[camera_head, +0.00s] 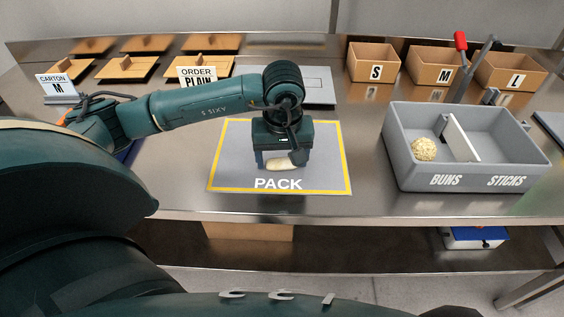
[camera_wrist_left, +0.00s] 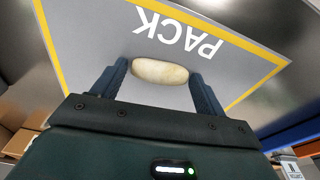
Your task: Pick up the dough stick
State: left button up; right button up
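The pale, oblong dough stick (camera_head: 282,165) is at the grey PACK mat (camera_head: 232,165) with a yellow border. My left gripper (camera_head: 281,160) is over this mat, pointing down, with its fingers wide apart. In the left wrist view the dough stick (camera_wrist_left: 160,72) lies crosswise between the two fingertips of my left gripper (camera_wrist_left: 159,70), one finger close to each end. I cannot tell whether the fingers touch it. My right gripper is not in view.
A grey bin (camera_head: 397,165) marked BUNS and STICKS stands at the right, with a round crumbly bun (camera_head: 424,149) in its left compartment. Cardboard boxes marked S (camera_head: 373,72), M (camera_head: 431,75) and L (camera_head: 511,80) stand behind. Flat cartons (camera_head: 128,68) lie at the back left.

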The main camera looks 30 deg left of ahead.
pick_arm(q)
jog(key=c, duration=0.7)
jog(key=shift+o, duration=0.2)
